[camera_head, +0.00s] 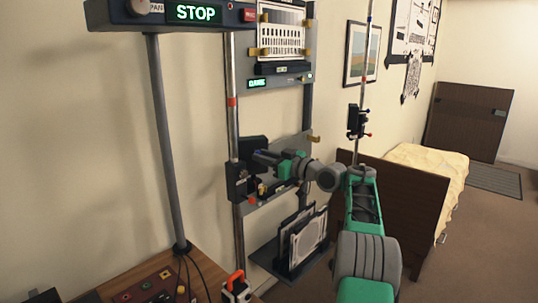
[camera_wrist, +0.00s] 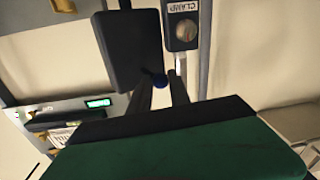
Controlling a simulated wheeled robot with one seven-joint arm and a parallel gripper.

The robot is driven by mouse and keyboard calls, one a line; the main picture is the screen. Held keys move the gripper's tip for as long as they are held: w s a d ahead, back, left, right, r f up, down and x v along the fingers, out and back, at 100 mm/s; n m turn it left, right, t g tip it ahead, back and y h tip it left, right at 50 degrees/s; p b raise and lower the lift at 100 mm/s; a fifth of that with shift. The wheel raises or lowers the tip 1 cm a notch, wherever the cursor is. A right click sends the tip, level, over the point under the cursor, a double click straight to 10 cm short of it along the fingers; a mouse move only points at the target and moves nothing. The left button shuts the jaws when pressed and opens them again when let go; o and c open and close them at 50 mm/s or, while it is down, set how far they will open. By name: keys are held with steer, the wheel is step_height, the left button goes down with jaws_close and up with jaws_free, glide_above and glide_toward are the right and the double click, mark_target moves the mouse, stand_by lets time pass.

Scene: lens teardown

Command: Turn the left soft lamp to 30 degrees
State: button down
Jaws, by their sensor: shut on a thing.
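The left soft lamp (camera_head: 252,148) is a dark, flat head on the left metal pole, beside a dark clamp block (camera_head: 238,180). In the wrist view the lamp head (camera_wrist: 128,48) is a black panel, next to the block labelled CLAMP with a round knob (camera_wrist: 184,29). My gripper (camera_head: 260,156) reaches in from the right at the lamp. The rest of the handle is hidden by the lamp and fingers. I cannot read the lamp's angle.
A second lamp (camera_head: 355,121) hangs on the right pole. A panel with a green display (camera_head: 257,83) is above my gripper; framed plates (camera_head: 303,236) stand on a shelf below. A STOP display (camera_head: 195,13) is at top left. A brown bed board (camera_head: 405,206) stands right of my arm.

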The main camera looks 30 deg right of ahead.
steer(key=shift+r, duration=0.1)
steer(key=c, duration=1.2)
jaws_free()
steer(key=b+v, duration=0.2)
steer(key=v, duration=0.6)
